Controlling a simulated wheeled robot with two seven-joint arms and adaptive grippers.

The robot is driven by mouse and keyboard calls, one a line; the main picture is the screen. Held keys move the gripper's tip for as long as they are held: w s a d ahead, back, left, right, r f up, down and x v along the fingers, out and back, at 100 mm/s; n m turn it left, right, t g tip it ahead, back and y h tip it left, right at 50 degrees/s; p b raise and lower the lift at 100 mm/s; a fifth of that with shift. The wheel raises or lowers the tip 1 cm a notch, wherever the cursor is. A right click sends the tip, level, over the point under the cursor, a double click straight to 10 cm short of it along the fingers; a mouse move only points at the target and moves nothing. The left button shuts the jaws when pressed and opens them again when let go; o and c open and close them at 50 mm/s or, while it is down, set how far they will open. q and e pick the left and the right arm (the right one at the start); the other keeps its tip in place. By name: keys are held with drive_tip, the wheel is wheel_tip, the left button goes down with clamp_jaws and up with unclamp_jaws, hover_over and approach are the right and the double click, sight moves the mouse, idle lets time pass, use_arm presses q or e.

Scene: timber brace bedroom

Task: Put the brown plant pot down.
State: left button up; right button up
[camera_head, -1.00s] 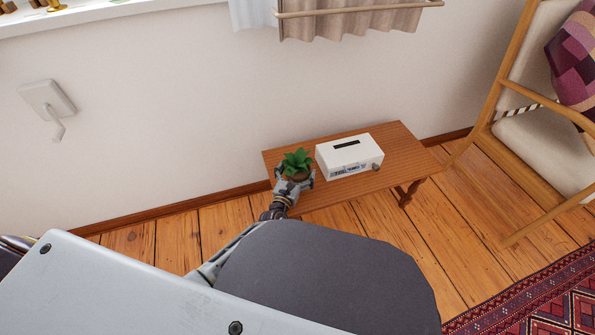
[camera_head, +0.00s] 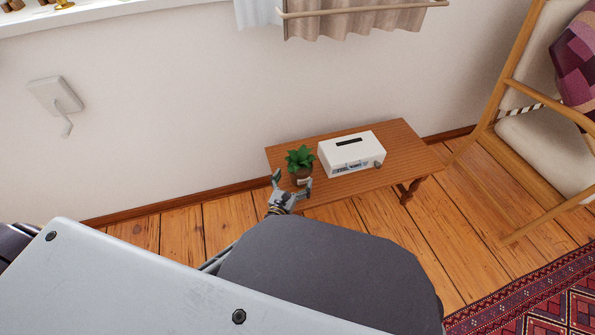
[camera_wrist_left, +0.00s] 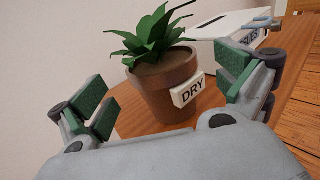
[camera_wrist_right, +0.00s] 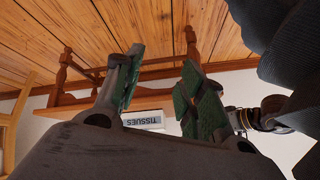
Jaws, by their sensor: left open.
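The brown plant pot (camera_head: 300,177) holds a green leafy plant and stands upright on the wooden bench, left of the white tissue box (camera_head: 349,154). In the left wrist view the pot (camera_wrist_left: 160,94) bears a "DRY" label. My left gripper (camera_head: 291,184) is open at the near side of the pot. In the left wrist view its green-padded fingers (camera_wrist_left: 168,97) are spread apart to either side of the pot, with gaps. My right gripper (camera_wrist_right: 158,88) shows only in its own wrist view, with its fingers apart and nothing between them.
The wooden bench (camera_head: 405,150) stands against the white wall. Its right end is bare. A wooden armchair (camera_head: 515,140) stands to the right, and a red patterned rug (camera_head: 545,300) lies at the lower right. A wall handle (camera_head: 56,96) is at the left.

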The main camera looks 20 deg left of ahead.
use_arm(q)
drive_tip(key=s+p, duration=0.1)
drive_tip(key=s, duration=0.4)
drive_tip(key=shift+s+a, duration=0.1)
drive_tip(key=shift+a, duration=0.1)
drive_tip(key=shift+s, duration=0.45)
use_arm(e)
drive_tip(key=shift+w+d+r, duration=0.1)
drive_tip(key=shift+d+r, duration=0.1)
drive_tip(key=shift+r, duration=0.6)
drive_tip(key=shift+w+d+r, duration=0.1)
drive_tip(key=shift+d+r, duration=0.1)
drive_tip(key=shift+r, duration=0.6)
drive_tip(key=shift+s+a+f, duration=0.1)
drive_tip(key=shift+s+f, duration=0.1)
drive_tip(key=shift+s, duration=0.1)
